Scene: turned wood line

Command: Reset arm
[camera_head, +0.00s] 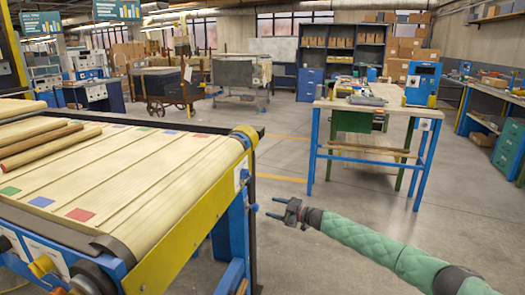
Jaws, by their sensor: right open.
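My right arm (375,243), in a green quilted sleeve, reaches in from the lower right of the head view. Its dark right gripper (277,207) is open and empty, with its two fingers apart and pointing left. The gripper is over the grey floor, just right of the conveyor's blue leg in the picture, and touches nothing that I can see. My left arm and left gripper are not in view.
A conveyor (150,178) with a yellow side rail fills the left, with wooden rods (45,143) and coloured squares on it. A blue-legged workbench (375,108) stands at the back right. Grey floor (330,225) is clear between them.

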